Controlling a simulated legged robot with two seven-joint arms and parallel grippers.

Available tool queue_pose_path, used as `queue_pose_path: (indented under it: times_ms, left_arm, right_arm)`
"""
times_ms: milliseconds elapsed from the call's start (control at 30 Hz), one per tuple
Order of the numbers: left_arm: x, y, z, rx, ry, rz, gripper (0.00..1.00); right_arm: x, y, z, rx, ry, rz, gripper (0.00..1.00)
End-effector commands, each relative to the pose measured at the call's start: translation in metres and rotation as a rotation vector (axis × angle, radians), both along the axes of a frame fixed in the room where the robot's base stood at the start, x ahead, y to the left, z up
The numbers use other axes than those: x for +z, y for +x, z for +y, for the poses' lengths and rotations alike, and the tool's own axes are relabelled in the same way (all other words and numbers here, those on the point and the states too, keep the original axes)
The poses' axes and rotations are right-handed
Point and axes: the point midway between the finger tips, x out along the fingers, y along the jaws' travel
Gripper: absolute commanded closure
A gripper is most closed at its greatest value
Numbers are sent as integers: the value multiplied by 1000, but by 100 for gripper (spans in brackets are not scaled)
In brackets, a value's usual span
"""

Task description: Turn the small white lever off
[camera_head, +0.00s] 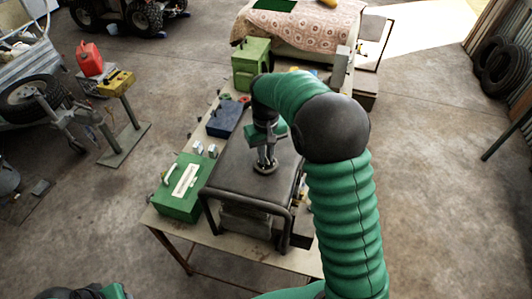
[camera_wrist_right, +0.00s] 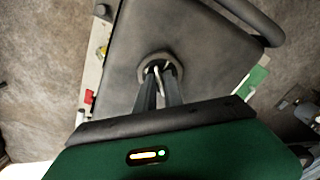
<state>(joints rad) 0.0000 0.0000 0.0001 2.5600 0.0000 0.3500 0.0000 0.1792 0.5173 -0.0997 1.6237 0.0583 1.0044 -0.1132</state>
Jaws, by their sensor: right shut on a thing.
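The small white lever (camera_wrist_right: 157,76) shows in the wrist view as a thin pale piece between the fingertips. It stands inside a dark round ring (camera_wrist_right: 143,74) on the top of a black machine with a tubular frame (camera_head: 235,170). My right gripper (camera_wrist_right: 158,72) points down into this ring and is shut on the lever. In the head view my right gripper (camera_head: 265,160) is over the machine's top; the lever is too small to make out there. The lever's lower part is hidden by the fingers. My left gripper is out of view; only part of that arm shows bottom left.
A red jerrycan (camera_head: 89,59) and a trailer wheel (camera_head: 30,97) are at left.

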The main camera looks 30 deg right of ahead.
Motion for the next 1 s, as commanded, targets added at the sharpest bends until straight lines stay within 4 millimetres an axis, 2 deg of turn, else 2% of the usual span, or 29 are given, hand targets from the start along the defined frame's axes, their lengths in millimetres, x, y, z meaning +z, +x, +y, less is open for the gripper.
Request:
queue_pose_path:
  times_ms: [33,500,700,1000]
  left_arm:
    - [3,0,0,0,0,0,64]
    - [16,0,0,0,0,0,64]
    - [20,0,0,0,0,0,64]
    - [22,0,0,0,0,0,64]
  right_arm:
    - [5,4,-1,-41,-5,-14,100]
    - [5,4,-1,-462,-1,-15,100]
    - [4,4,-2,-588,-1,-15,100]
    - [3,4,-1,-682,0,-13,100]
